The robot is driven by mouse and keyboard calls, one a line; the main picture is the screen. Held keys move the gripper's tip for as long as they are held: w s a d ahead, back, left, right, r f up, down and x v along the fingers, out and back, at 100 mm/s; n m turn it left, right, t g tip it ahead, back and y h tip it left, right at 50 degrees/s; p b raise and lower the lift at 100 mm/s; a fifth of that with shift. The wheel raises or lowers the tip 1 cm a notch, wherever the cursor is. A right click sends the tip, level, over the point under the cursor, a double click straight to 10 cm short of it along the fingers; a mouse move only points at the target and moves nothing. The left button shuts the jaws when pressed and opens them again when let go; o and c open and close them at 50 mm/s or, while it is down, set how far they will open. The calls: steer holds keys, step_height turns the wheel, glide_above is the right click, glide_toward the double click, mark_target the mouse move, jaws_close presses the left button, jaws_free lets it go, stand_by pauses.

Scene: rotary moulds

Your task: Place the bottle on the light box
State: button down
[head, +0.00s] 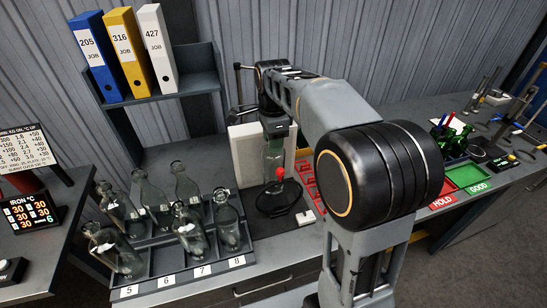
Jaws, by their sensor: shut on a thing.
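My gripper (275,131) points down near the middle of the bench and is shut on a clear greenish glass bottle (273,157). The bottle hangs upright under the gripper, above or at a round black disc (274,207). I cannot tell whether its base touches the disc. A pale upright panel, which looks like the light box (246,152), stands just behind and left of the bottle. A red knob (280,172) shows in front of the bottle and covers part of its lower end. My arm hides the area to the right.
A rack (178,279) numbered 5 to 8 holds several glass bottles at the left. Red trays (305,182) lie right of the disc. Binders (127,47) stand on a shelf behind.

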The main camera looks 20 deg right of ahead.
mark_target(273, 164)
steer(key=shift+f, duration=2.2)
steer(key=shift+f, duration=0.2)
steer(key=c, duration=0.7)
jaws_free()
steer(key=shift+r, duration=0.1)
